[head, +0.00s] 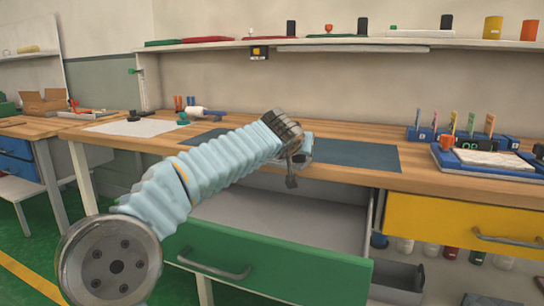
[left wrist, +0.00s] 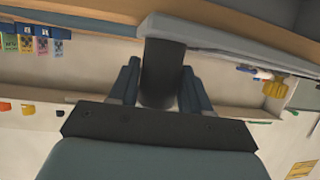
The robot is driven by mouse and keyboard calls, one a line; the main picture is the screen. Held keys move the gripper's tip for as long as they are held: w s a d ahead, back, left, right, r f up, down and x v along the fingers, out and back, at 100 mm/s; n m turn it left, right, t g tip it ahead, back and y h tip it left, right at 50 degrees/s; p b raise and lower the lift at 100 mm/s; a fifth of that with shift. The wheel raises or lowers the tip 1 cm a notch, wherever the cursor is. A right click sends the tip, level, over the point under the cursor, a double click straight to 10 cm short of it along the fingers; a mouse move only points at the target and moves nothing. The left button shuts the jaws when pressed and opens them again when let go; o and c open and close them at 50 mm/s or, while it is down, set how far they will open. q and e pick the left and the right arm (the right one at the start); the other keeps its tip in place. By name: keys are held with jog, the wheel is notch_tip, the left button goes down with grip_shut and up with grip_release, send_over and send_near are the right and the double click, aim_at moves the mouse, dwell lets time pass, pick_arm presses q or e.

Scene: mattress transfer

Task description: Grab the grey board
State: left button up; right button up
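A flat dark blue-grey board (head: 355,153) lies on the wooden workbench, its middle hidden behind my left arm. A grey slab (left wrist: 235,43) near the top of the left wrist view seems to be the same board, but I cannot be sure. My left gripper (head: 292,182) is over the bench's front edge, by the board's near side. In the left wrist view its two fingers (left wrist: 160,85) stand apart. A dark rounded shape (left wrist: 162,70) shows between them; I cannot tell what it is. No hold on the board is visible. My right gripper is not in view.
A green drawer (head: 275,268) stands open below the bench. A closed yellow drawer (head: 465,222) is to its right. A blue tray (head: 485,170) and several coloured holders stand at the bench's right. A shelf (head: 290,43) runs along the wall.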

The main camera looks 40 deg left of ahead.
pick_arm(q)
jog(key=c, duration=0.7)
jog(key=shift+r, duration=0.15)
